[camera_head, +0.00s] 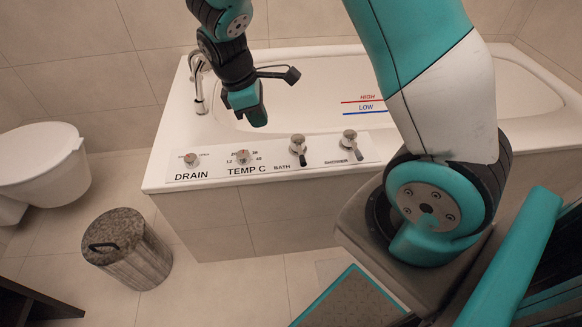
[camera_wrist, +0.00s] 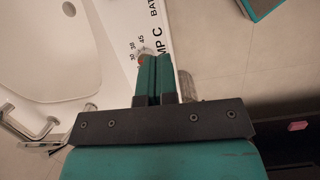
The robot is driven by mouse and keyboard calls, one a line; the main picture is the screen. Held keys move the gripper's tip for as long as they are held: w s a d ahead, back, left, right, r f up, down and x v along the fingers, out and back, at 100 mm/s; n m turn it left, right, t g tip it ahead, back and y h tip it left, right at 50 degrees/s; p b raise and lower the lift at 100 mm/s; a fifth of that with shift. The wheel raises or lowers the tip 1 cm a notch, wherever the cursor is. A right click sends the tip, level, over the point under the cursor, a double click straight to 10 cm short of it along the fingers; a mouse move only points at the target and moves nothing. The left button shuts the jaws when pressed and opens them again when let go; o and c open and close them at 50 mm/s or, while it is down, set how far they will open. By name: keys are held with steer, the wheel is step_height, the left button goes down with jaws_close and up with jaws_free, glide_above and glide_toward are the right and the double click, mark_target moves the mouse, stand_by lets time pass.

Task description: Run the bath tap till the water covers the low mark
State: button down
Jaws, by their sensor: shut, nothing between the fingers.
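The white bathtub (camera_head: 330,65) has a chrome spout (camera_head: 200,85) at its left end; I see no stream from it. The panel on its front rim bears a DRAIN knob (camera_head: 191,159), a TEMP C knob (camera_head: 243,157), a BATH tap handle (camera_head: 298,146) and a SHOWER handle (camera_head: 350,142). The blue LOW line (camera_head: 366,112) lies below the red HIGH line (camera_head: 366,100) on the inner wall. No water surface is clear. My gripper (camera_head: 259,120) is shut and empty above the rim. In the wrist view its fingers (camera_wrist: 154,60) partly cover the TEMP C knob (camera_wrist: 146,52).
A white toilet (camera_head: 40,160) stands at the left. A round bin (camera_head: 127,250) stands on the floor before the tub. The floor between bin and mat is clear.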

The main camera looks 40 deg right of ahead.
mark_target(300, 152)
steer(key=b+x, duration=0.1)
steer(key=x, duration=0.7)
steer(key=d+b+x, duration=0.1)
steer(key=x, duration=0.3)
steer(key=shift+w+f+b, duration=0.15)
steer(key=shift+w+b, duration=0.1)
steer(key=shift+b, duration=0.1)
steer(key=shift+s+d, duration=0.75)
steer(key=shift+d, duration=0.3)
steer(key=shift+s+d+f, duration=0.15)
steer(key=shift+s+d, duration=0.2)
steer(key=shift+d, duration=0.15)
